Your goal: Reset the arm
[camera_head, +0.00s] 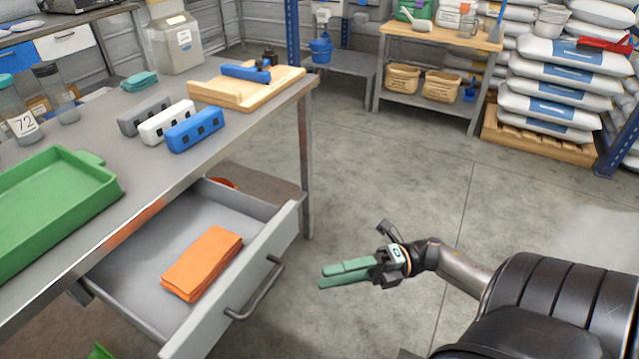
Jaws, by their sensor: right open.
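My right gripper (322,277) has two green fingers and hangs in free air above the floor, right of the open drawer. It is open, with a narrow gap between the fingers, and nothing shows in it. Its arm comes in from the lower right. My left gripper is out of view. The drawer (247,282) under the workbench is pulled out, and its handle (256,293) faces my right gripper without touching it. A folded orange cloth (203,262) lies in the drawer.
The workbench (107,236) carries a green tray (50,203), grey, white and blue blocks (194,128), and a wooden board (215,92). A shelf with baskets (402,78) and a pallet of stacked bags (551,108) stand behind. The concrete floor (400,180) between is clear.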

